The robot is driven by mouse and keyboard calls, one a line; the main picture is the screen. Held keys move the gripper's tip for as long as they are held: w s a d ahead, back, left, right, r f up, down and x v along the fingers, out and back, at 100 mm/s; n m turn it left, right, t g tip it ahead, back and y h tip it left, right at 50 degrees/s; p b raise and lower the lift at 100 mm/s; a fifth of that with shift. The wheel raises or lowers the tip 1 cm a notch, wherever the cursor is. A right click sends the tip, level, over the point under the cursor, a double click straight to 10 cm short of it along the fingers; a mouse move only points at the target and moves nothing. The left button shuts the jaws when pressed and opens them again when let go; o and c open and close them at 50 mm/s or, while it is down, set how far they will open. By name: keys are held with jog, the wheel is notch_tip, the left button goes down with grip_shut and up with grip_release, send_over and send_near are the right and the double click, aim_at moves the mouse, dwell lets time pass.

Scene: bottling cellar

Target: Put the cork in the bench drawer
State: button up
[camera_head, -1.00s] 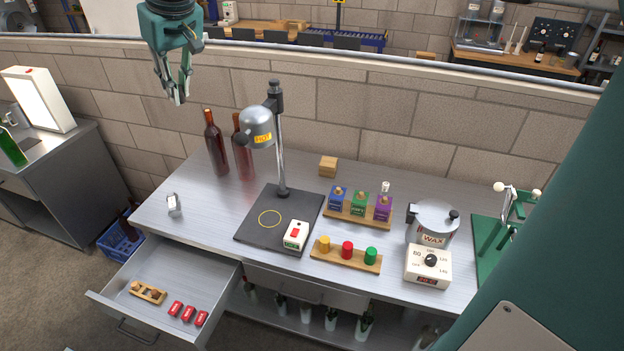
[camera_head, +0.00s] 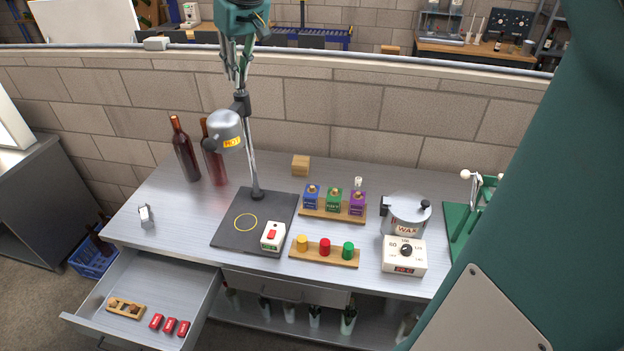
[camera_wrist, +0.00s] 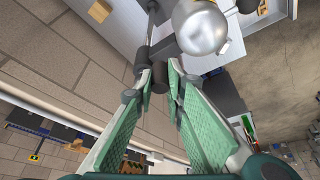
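The bench drawer (camera_head: 190,322) is pulled out at the front left of the steel bench. Inside lie a small wooden rack (camera_head: 116,309) with round brown pieces and several red blocks (camera_head: 170,325). I cannot make out a loose cork; a tan block (camera_head: 301,166) stands at the back of the bench, and I cannot tell whether it is cork. My gripper (camera_head: 238,78) hangs high above the back of the bench, near the lamp stand's top.
The heat lamp (camera_head: 224,130) and its stand rise under my gripper. Two bottles (camera_head: 185,150) stand left of it. A switch box (camera_head: 273,236), jar rack (camera_head: 322,212), colour-button board (camera_head: 310,255) and wax pot (camera_head: 405,216) fill the middle and right. The bench's left part is mostly clear.

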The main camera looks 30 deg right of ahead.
jog(key=s+d+m+h, duration=0.1)
jog(key=s+d, duration=0.3)
jog(key=d, duration=0.7)
jog(key=s+d+m, duration=0.1)
jog(key=s+d, duration=0.3)
jog(key=d, duration=0.6)
jog(key=m+p, duration=0.2)
jog(key=m, duration=0.1)
send_over(372, 200)
jog(key=s, duration=0.2)
notch_tip(372, 200, down, 39)
jog(key=shift+w+a+f+h, duration=0.25)
jog(key=shift+f+h, duration=0.15)
jog(key=shift+f, duration=0.15)
jog(key=shift+f+b, duration=0.5)
jog(key=shift+f, duration=2.4)
jog(key=shift+f, duration=0.1)
jog(key=shift+f, duration=2)
jog(key=shift+f+b, duration=0.15)
jog(key=shift+b, duration=0.25)
